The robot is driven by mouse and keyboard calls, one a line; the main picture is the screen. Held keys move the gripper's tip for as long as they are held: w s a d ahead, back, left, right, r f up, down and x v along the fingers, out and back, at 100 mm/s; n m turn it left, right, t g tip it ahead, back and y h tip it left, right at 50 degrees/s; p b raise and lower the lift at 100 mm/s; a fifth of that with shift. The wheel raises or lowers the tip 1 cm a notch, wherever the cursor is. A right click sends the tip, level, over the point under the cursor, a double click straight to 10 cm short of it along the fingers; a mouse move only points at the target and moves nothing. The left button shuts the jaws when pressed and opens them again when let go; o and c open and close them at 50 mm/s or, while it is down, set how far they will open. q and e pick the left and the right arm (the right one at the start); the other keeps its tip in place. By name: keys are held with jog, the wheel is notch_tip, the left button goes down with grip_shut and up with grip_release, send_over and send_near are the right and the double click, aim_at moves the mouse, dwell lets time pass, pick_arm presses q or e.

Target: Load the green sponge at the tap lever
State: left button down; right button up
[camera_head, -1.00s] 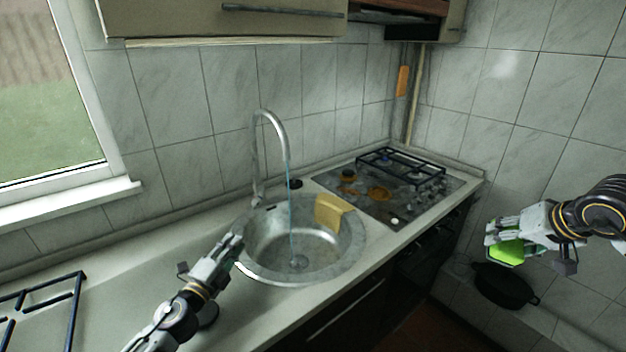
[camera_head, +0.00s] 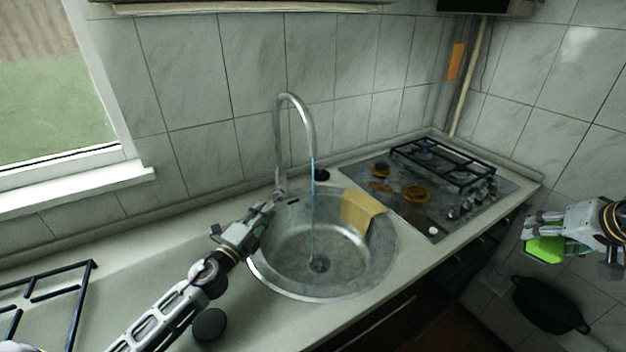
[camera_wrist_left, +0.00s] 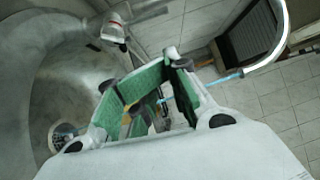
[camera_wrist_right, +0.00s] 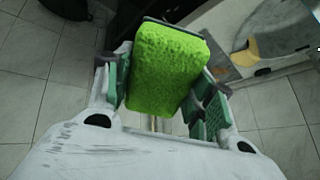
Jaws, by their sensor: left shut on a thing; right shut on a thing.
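The bright green sponge (camera_wrist_right: 168,68) is held between the fingers of my right gripper (camera_head: 530,240), in the air at the right of the head view, above the floor. The tap (camera_head: 279,150) stands behind the sink, and a thin blue stream of water (camera_head: 313,215) falls from its spout into the bowl. My left gripper (camera_head: 268,210) is at the sink's left rim beside the tap base. Its green-padded fingers show in the left wrist view (camera_wrist_left: 160,85), shut on what seems to be the tap lever, which is mostly hidden.
A yellow cloth (camera_head: 362,209) hangs over the right rim of the sink (camera_head: 330,290). The hob (camera_head: 425,185) with a black grate is to its right. A black pan (camera_head: 549,303) is low at the right. A dark round object (camera_head: 209,324) and a black rack (camera_head: 50,290) are on the left counter.

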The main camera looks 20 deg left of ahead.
aim_at(277, 178)
pick_arm(q)
jog(key=shift+s, duration=0.1)
pick_arm(e)
jog(key=shift+s, duration=0.1)
pick_arm(q)
jog(key=shift+w+r, duration=0.1)
jog(key=shift+w, duration=0.1)
pick_arm(e)
jog(key=shift+r, duration=0.1)
